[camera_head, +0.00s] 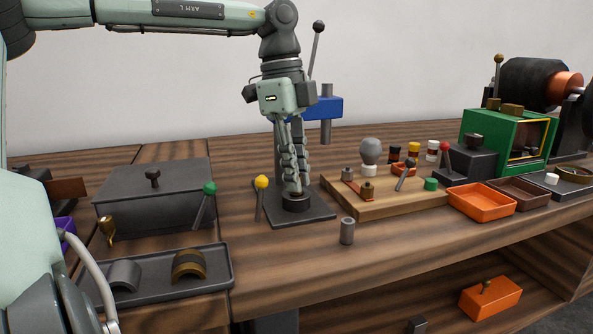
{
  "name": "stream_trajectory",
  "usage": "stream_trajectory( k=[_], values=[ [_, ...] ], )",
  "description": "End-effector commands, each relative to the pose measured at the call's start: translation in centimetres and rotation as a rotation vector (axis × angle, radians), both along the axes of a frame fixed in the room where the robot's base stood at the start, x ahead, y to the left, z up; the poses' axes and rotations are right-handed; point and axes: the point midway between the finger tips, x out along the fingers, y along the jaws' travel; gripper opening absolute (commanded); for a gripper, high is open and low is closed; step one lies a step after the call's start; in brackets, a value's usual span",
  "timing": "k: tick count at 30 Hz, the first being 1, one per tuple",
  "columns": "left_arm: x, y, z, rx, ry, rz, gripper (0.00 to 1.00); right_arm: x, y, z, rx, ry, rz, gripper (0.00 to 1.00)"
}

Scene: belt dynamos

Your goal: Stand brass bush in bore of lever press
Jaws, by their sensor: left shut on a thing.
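The lever press stands near the middle of the bench, with a blue head (326,107), a dark base plate (262,213) and a black-knobbed lever (316,45). A dark round block (296,203) sits on its base. My left gripper (294,188) points straight down at this block, its fingers closed together and their tips at the block's top. What it grips, apparently the brass bush, is hidden by the fingers; so is the bore. I cannot tell whether the bush is in the bore or above it. My right gripper is not in view.
A yellow-knobbed lever (261,185) and a green-knobbed lever (209,190) stand left of the press. A grey cylinder (347,231) stands in front. A wooden board (395,205) with small parts and an orange tray (481,203) lie right. A dark tray (215,283) lies front left.

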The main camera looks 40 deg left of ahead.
Motion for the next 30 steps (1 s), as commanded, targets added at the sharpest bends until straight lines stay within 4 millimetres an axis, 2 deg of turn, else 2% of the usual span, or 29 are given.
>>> stream_trajectory(
  k=[6,7,12,23,26,30],
  values=[
    [0.0,0.0,-0.6,0.000,-0.001,0.000,0.00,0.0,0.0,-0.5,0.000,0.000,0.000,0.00],
    [0.0,0.0,-0.5,0.000,-0.001,0.000,0.18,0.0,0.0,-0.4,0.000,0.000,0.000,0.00],
    [0.0,0.0,-0.5,0.000,-0.001,0.000,0.39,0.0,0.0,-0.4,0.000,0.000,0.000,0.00],
    [0.0,0.1,-0.1,0.002,-0.002,0.000,0.40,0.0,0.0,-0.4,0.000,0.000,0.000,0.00],
    [0.0,0.2,1.0,0.003,-0.004,0.002,0.40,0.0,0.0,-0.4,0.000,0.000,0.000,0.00],
    [-0.1,0.7,3.8,0.004,-0.005,0.004,0.40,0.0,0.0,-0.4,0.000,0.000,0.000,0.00]
  ],
)
